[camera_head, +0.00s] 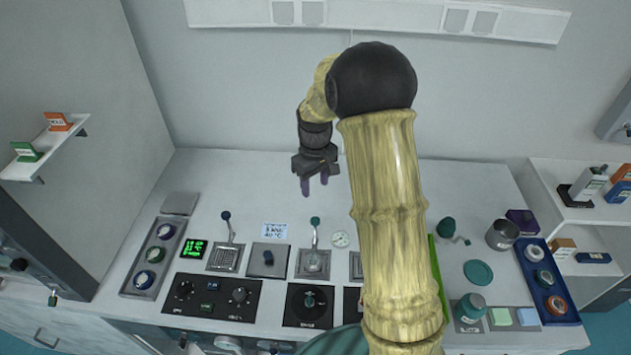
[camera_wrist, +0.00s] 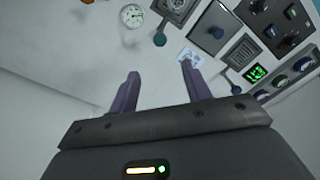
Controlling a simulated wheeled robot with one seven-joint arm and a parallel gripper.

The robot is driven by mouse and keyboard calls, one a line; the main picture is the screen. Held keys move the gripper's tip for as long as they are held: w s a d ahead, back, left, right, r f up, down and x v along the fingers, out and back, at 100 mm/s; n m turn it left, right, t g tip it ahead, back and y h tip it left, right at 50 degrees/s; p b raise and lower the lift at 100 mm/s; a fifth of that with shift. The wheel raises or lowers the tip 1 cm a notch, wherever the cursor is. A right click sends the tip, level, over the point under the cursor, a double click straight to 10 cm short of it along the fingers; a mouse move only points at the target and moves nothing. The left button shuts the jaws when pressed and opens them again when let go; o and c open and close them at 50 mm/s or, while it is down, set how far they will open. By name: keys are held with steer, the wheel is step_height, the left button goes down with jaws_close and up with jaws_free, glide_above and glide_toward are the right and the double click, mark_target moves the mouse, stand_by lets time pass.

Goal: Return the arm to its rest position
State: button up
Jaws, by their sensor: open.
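My gripper (camera_head: 315,185) hangs above the back middle of the white table (camera_head: 375,185), fingers pointing down. In the wrist view my gripper (camera_wrist: 158,90) shows two purple fingers set wide apart. Nothing is between them, and the gap shows only bare white surface. My arm, patterned like yellow bamboo with a black ball-shaped joint, rises from the front and bends over the table. It hides part of the table right of the middle.
Lever units, including a teal-knobbed lever (camera_head: 315,222), and a round gauge (camera_head: 341,239) stand in front of my gripper. A metal cup (camera_head: 502,234) and a blue tray (camera_head: 528,262) are at right. Shelves flank both sides. The table's back strip is clear.

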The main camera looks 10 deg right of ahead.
steer(key=shift+r, duration=0.75)
steer(key=s+r+m+t, duration=0.2)
steer(key=s+m, duration=0.3)
steer(key=s, duration=1.6)
steer(key=shift+r+t, duration=0.3)
steer(key=shift+r, duration=0.2)
steer(key=shift+w+d, duration=0.1)
steer(key=shift+d, duration=0.05)
